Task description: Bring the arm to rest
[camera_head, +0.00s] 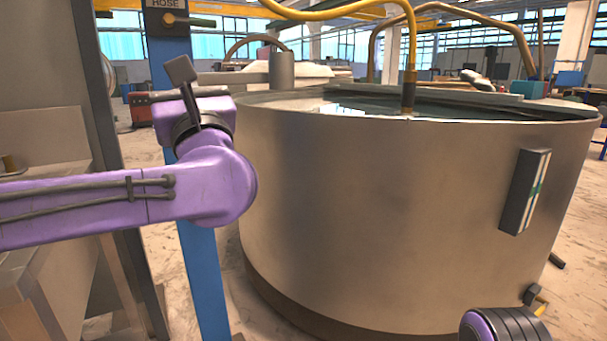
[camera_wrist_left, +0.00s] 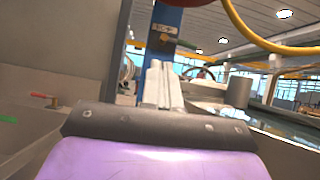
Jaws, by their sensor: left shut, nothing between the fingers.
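My left arm (camera_head: 130,200), purple with dark cables, comes in from the left in the head view. It is bent at a joint, with its wrist raised in front of a blue post. My left gripper (camera_wrist_left: 160,72) shows pale fingers close together in the wrist view, beyond a dark bracket and purple link. It is shut and empty. In the head view its fingertips cannot be made out clearly. Part of my right arm (camera_head: 500,325) shows at the bottom right edge; its gripper is out of view.
A large round metal tank (camera_head: 400,220) fills the middle and right, close to my left wrist. A yellow hose (camera_head: 411,45) runs down to its top. The blue post (camera_head: 203,280) with a HOSE sign stands left of it. Grey panels are at far left.

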